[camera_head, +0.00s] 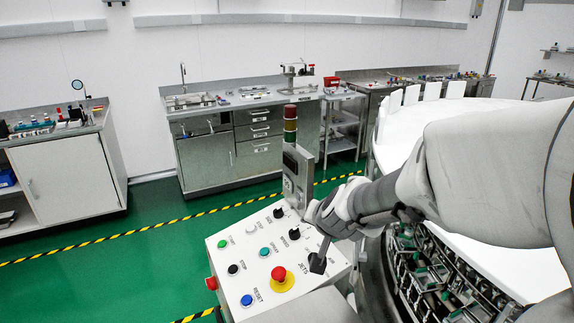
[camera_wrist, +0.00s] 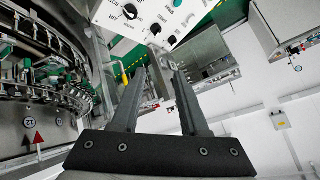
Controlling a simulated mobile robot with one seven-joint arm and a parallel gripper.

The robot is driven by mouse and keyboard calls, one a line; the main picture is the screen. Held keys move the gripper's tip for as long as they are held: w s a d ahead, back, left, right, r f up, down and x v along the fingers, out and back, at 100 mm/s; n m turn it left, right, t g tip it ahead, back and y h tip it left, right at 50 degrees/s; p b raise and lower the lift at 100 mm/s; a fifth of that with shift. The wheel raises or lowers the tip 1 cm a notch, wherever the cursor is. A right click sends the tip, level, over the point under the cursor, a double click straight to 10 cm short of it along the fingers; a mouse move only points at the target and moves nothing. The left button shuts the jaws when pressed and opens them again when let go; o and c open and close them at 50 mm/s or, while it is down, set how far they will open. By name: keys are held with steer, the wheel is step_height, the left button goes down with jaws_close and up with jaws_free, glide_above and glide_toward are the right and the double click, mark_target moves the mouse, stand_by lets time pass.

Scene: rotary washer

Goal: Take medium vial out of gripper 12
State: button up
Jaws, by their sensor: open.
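My gripper (camera_wrist: 158,72) is open and empty in the wrist view, its two dark fingers apart with nothing between them. The rotary washer (camera_wrist: 70,105) is at the left of that view, beside my fingers and apart from them. A round label reading 12 (camera_wrist: 28,122) is on its rim, below a row of metal washer grippers (camera_wrist: 45,72) with green parts. In the head view the washer grippers (camera_head: 432,284) show at the lower right, partly under my arm. I cannot make out the medium vial among them.
A control panel (camera_head: 250,262) with buttons and knobs stands beside the washer, close to my arm. The washer's white cover (camera_head: 400,150) is behind my arm. Steel cabinets (camera_head: 250,130) line the far wall. Green floor (camera_head: 110,275) is clear at the left.

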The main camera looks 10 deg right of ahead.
steer(key=w+d+f+m+h, duration=0.3)
steer(key=w+d+f+h, duration=0.15)
steer(key=d+f, duration=0.3)
steer(key=m+g+h, duration=0.2)
steer(key=m+h, duration=0.1)
steer(key=h, duration=0.4)
glide_toward(406, 237)
steer(key=shift+h, duration=0.25)
steer(key=x, duration=0.3)
steer(key=f+b+x, duration=0.1)
steer(key=shift+w+a, duration=0.1)
steer(key=shift+w, duration=0.15)
steer(key=x, duration=0.5)
steer(key=shift+w+d+r, duration=0.1)
steer(key=shift+d+r, duration=0.05)
steer(key=shift+d, duration=0.25)
jaws_close()
